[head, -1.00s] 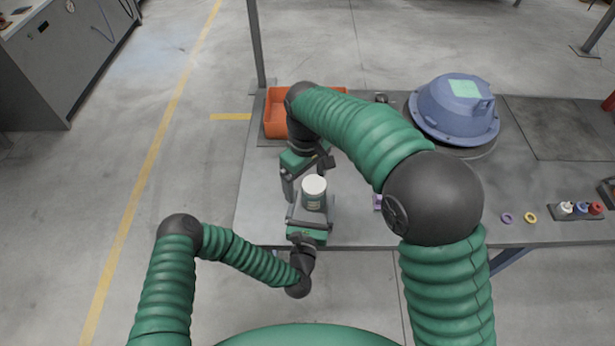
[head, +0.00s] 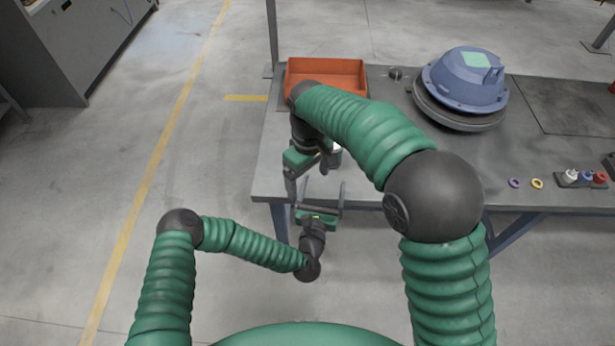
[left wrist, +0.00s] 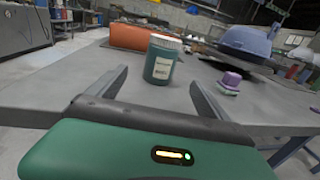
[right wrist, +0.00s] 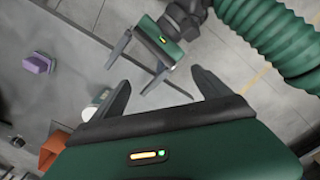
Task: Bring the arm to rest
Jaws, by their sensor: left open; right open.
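My left gripper (head: 321,192) is open and empty, just off the table's front edge in the head view. In the left wrist view its two fingers (left wrist: 160,88) stand apart, with a dark green jar (left wrist: 162,60) with a white label upright on the table beyond them. My right gripper (head: 311,165) hangs over the table near its front left corner. In the right wrist view its fingers (right wrist: 162,85) are spread with nothing between them. The jar is mostly hidden behind my right gripper in the head view; its pale end (right wrist: 97,104) shows beside a right finger.
The grey table (head: 395,180) carries an orange bin (head: 340,72), a blue hood (head: 465,80) on a round base, purple and yellow rings (head: 537,183), and a small rack of bottles (head: 585,180). A purple block (left wrist: 231,82) lies right of the jar.

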